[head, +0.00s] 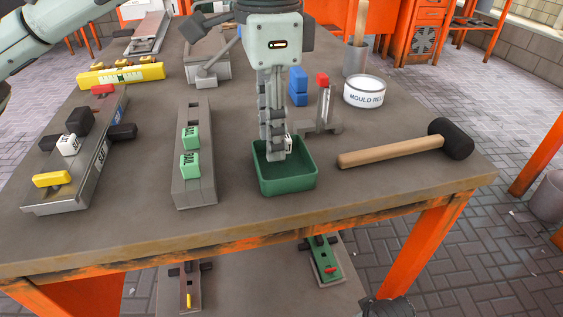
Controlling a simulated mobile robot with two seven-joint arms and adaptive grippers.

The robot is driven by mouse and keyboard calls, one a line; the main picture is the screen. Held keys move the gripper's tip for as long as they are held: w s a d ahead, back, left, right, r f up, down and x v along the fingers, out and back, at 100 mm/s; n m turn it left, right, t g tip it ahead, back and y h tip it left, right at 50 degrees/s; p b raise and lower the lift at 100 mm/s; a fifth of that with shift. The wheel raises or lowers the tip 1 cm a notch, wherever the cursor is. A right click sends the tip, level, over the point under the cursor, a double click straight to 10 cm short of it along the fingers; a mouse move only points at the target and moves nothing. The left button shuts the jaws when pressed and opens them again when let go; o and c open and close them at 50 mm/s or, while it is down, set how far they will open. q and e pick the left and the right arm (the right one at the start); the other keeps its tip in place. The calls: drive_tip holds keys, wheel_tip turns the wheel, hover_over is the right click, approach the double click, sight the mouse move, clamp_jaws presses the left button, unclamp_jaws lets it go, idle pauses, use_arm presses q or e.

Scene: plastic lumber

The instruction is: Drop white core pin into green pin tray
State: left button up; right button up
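My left gripper (274,150) points straight down over the green pin tray (289,187), its fingertips at or just inside the tray's opening. The fingers are close together. A small white core pin (289,143) with dark marking shows at the right side of the fingertips, mostly hidden by them; it appears to be held there, above the tray floor. The visible tray floor is empty. My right gripper is not in view.
A grey bar with two green blocks (190,165) stands left of the tray. A black-headed mallet (395,150) lies to the right. Behind are a red-topped metal fixture (322,110), blue blocks (298,86) and a white labelled tub (364,92). The table's front edge is clear.

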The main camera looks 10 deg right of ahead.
sight(272, 163)
use_arm(q)
drive_tip(key=shift+o, duration=0.4)
wheel_tip(272, 163, up, 12)
idle(0.4)
